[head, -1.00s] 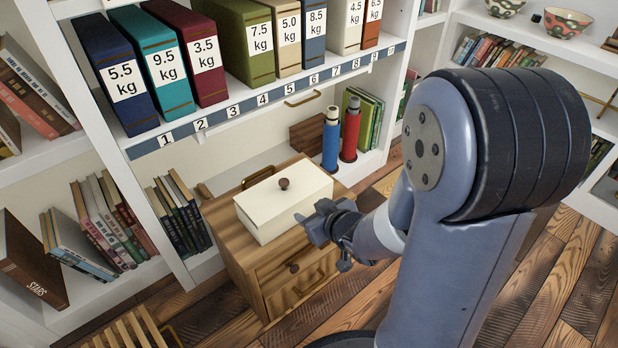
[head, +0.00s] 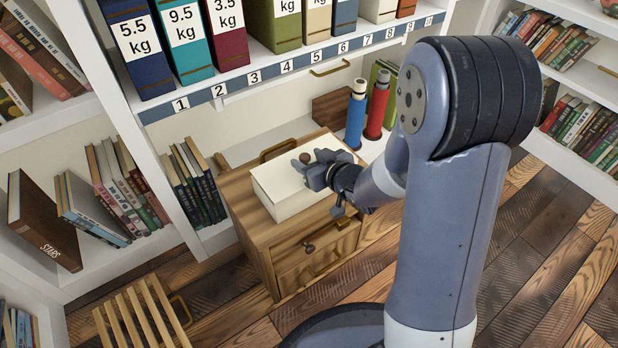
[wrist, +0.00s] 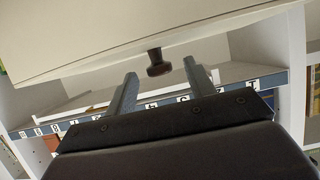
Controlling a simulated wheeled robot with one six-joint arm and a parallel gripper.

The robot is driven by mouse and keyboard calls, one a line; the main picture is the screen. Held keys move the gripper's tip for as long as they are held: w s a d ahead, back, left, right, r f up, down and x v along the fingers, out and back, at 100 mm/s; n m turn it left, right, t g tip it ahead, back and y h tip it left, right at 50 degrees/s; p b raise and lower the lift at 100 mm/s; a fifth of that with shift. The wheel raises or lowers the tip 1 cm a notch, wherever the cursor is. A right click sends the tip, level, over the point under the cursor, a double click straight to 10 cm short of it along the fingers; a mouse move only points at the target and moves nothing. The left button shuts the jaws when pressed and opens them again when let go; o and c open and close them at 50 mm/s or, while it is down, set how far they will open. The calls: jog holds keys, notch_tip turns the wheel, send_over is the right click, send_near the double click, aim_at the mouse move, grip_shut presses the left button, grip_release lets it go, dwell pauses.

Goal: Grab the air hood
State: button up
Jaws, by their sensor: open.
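A cream box-shaped hood (head: 285,195) with a dark round knob (head: 305,158) on top sits on a small wooden cabinet (head: 240,195). It is the only thing here that looks like the air hood. My gripper (head: 312,166) is over the hood's top, close to the knob, and covers part of the hood's right side. In the wrist view the knob (wrist: 158,64) shows between the tips of my open fingers (wrist: 160,72), with the pale hood top (wrist: 110,35) beyond. The fingers look empty; I cannot tell whether they touch the knob.
A blue bottle (head: 356,115) and a red bottle (head: 376,105) stand behind the cabinet at the right. Above is a numbered shelf edge (head: 235,85) with weight-marked binders. A slatted wooden piece (head: 140,315) is at lower left. Plank floor (head: 545,240) is open at right.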

jog(key=x, duration=0.2)
jog(key=shift+w+a+f, duration=0.1)
jog(key=shift+w+a, duration=0.05)
jog(key=shift+w, duration=0.1)
jog(key=shift+c, duration=0.5)
grip_shut()
